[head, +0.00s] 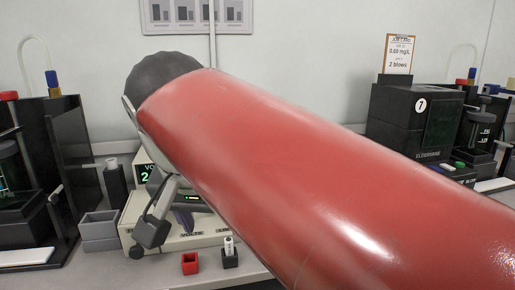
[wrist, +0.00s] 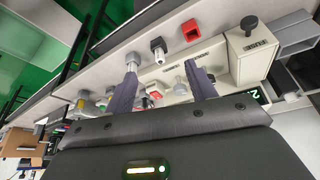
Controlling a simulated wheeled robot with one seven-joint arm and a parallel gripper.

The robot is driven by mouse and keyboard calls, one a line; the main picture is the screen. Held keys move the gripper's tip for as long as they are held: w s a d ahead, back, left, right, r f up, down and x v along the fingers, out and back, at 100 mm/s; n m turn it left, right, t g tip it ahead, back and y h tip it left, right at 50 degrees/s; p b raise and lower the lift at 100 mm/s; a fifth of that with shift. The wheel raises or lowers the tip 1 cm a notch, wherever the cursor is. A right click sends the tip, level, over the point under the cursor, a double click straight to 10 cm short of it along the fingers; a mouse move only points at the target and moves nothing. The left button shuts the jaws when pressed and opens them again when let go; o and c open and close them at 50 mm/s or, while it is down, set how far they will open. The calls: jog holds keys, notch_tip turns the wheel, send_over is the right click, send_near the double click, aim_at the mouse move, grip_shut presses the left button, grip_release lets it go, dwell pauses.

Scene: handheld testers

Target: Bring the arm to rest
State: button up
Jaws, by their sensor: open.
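My gripper (wrist: 160,64) is open in the wrist view, its two dark fingers spread apart with nothing between the tips. The fingers extend over a cream tester (wrist: 222,58) with knobs and terminals on its face. In the head view my red arm crosses from the lower right to the upper middle and hides much of the bench. The gripper hangs in front of the cream tester (head: 180,238), partly hidden by the arm; a dark finger shows near its panel. I cannot tell the exact gap between the fingers and the tester.
A small red box (head: 190,264) and a black holder (head: 230,260) with a white cylinder stand at the bench front. Grey bins (head: 99,230) and a black rack (head: 65,150) stand left. A black unit marked 7 (head: 415,120) stands right, with a notice (head: 398,54) above.

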jog(key=s+d+f, duration=0.2)
jog(key=d+f, duration=0.8)
jog(key=d, duration=0.1)
jog(key=s+d+f+n+t, duration=0.1)
jog(key=s+d+f, duration=0.2)
jog(key=d+f, duration=0.6)
jog(key=shift+s+d+f, duration=0.25)
jog(key=shift+d+f, duration=0.1)
jog(key=shift+d, duration=0.7)
